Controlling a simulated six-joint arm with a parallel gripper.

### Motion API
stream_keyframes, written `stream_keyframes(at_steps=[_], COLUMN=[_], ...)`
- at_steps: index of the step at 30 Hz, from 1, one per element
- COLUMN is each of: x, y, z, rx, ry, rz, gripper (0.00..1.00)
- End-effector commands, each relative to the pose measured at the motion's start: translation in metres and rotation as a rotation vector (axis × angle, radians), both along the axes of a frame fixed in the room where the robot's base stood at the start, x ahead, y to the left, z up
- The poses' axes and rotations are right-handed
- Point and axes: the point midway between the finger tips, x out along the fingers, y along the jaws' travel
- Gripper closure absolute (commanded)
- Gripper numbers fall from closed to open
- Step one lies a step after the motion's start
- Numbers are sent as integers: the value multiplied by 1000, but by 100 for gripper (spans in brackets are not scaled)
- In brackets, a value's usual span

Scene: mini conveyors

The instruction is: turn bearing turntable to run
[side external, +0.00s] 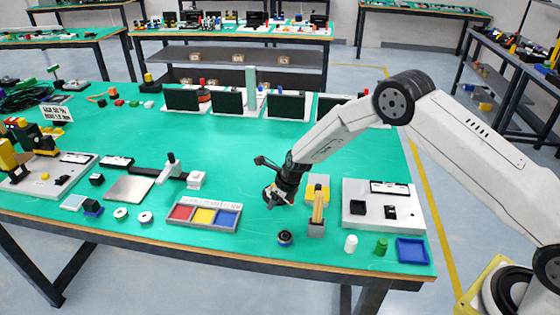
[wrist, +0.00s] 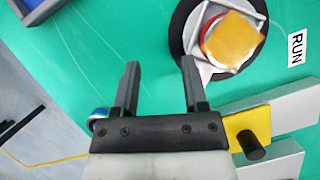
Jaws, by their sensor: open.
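The bearing turntable (wrist: 176,42) shows in the wrist view as a dark disc with a silver angular piece and a yellow-orange block on top. A white label reading RUN (wrist: 297,49) lies to its right on the green table. My gripper (wrist: 160,66) is open, with nothing between its fingers. Its right fingertip is close to the disc's lower left edge; I cannot tell whether they touch. In the side external view my gripper (side external: 274,197) is low over the table, and I cannot clearly make out the turntable there.
A yellow-and-grey fixture (side external: 318,188) stands right of my gripper, and its yellow plate with a black peg (wrist: 243,121) shows in the wrist view. A tray with red, yellow and blue compartments (side external: 171,223) lies left. A round black-and-blue part (side external: 285,238) sits in front. Open green table lies behind.

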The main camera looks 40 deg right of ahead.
Motion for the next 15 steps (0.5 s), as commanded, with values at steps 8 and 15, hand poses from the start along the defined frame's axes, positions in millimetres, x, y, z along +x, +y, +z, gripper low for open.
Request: stream_keyframes(at_steps=[8, 15], x=[-1, -11], y=[0, -4], z=[12, 38], rx=[0, 0], ry=[-2, -1], rz=[-53, -53], gripper=[43, 43])
